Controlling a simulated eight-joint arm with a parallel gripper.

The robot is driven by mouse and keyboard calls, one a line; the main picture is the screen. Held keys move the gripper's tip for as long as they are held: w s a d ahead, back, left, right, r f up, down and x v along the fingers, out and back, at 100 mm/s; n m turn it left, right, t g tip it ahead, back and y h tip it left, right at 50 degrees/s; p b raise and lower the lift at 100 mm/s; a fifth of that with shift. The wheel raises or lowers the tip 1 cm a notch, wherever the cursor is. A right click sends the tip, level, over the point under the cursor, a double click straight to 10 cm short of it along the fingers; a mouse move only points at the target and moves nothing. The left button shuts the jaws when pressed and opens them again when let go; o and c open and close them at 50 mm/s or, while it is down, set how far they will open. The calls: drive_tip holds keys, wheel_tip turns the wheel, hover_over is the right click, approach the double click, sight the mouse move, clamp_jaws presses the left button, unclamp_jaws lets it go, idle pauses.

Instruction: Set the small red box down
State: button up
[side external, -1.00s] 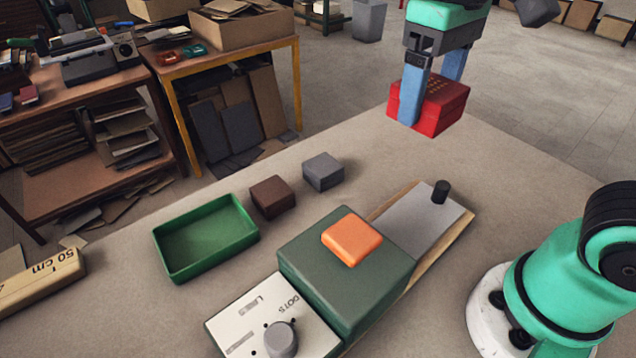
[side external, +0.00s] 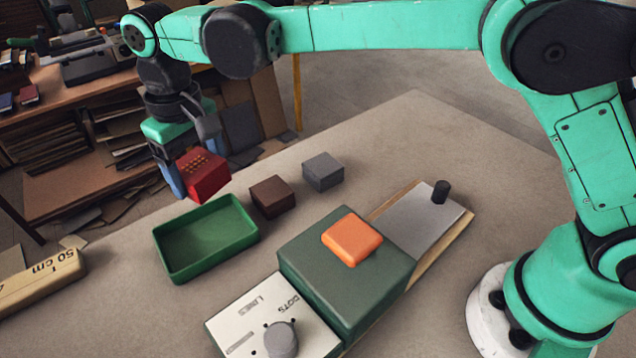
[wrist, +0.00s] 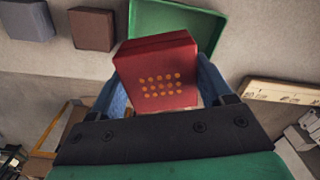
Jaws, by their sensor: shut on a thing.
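The small red box (side external: 203,174), with rows of orange dots on one face, is held in my gripper (side external: 186,180). In the side view it hangs in the air near the table's far edge, behind the green tray. In the wrist view the red box (wrist: 157,75) sits between the two blue fingers of my gripper (wrist: 165,88), slightly tilted. The fingers are shut on it. Part of the green tray (wrist: 180,15) shows beyond the box, and the box hides some of it.
The empty green tray (side external: 163,252) stands on the table beside a brown block (side external: 272,197) and a grey block (side external: 323,172). A dark green machine (side external: 340,295) bears an orange block (side external: 352,240). A wooden 50 cm ruler (side external: 42,282) lies at left.

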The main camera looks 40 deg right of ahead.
sight(208, 240)
drive_tip(key=f, duration=0.1)
drive_tip(key=a+f, duration=0.2)
drive_tip(key=shift+w+a+f, duration=0.1)
drive_tip(key=shift+w+f, duration=0.15)
wheel_tip(208, 240, down, 7)
drive_tip(key=shift+f, duration=0.15)
drive_tip(key=shift+f, duration=0.15)
drive_tip(key=o, duration=1.3)
drive_tip(key=shift+o, duration=0.2)
wheel_tip(208, 240, up, 12)
drive_tip(key=shift+f, duration=0.1)
drive_tip(key=shift+r, duration=0.3)
drive_tip(key=d+r+t, duration=0.2)
drive_tip(key=d+r, duration=0.3)
drive_tip(key=d, duration=0.4)
drive_tip(key=s+d+f+m+t, duration=0.1)
drive_tip(key=s+d+f+t, duration=0.1)
drive_tip(key=s+d, duration=0.4)
drive_tip(key=s+d+f+m+t, duration=0.2)
drive_tip(key=s+d, duration=0.4)
drive_tip(key=d, duration=0.4)
drive_tip(key=shift+s+f+m+t, duration=0.25)
drive_tip(key=shift+m+t, duration=0.05)
drive_tip(key=shift+t, duration=0.3)
